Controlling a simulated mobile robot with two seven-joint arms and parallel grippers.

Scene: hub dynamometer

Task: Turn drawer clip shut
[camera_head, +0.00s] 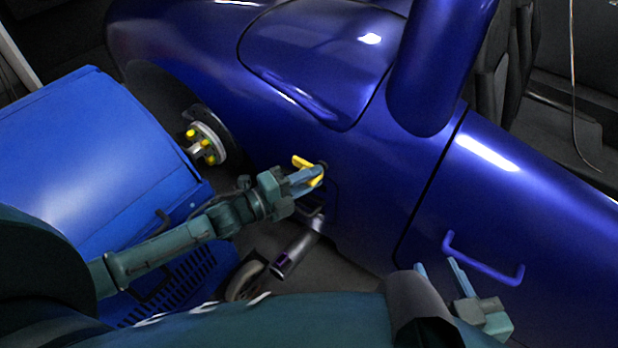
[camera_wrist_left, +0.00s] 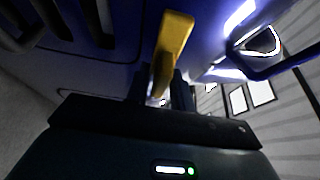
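The yellow drawer clip (camera_head: 302,161) sits low on the side of the shiny blue car body, and its ends show on both sides of my left gripper's fingers. My left gripper (camera_head: 313,177) is at the clip, its fingers close together around it. In the left wrist view the yellow clip (camera_wrist_left: 172,45) rises between the two dark fingers, which look shut on it. Part of its lower end is hidden by the gripper. My right gripper (camera_head: 438,268) is open and empty at the lower right, close to a blue handle.
The blue bar handle (camera_head: 485,262) is on the rear body panel. A wheel hub (camera_head: 207,143) with yellow studs is left of the clip. A large blue machine (camera_head: 90,150) stands at the left. A caster wheel (camera_head: 246,281) is on the floor below my left arm.

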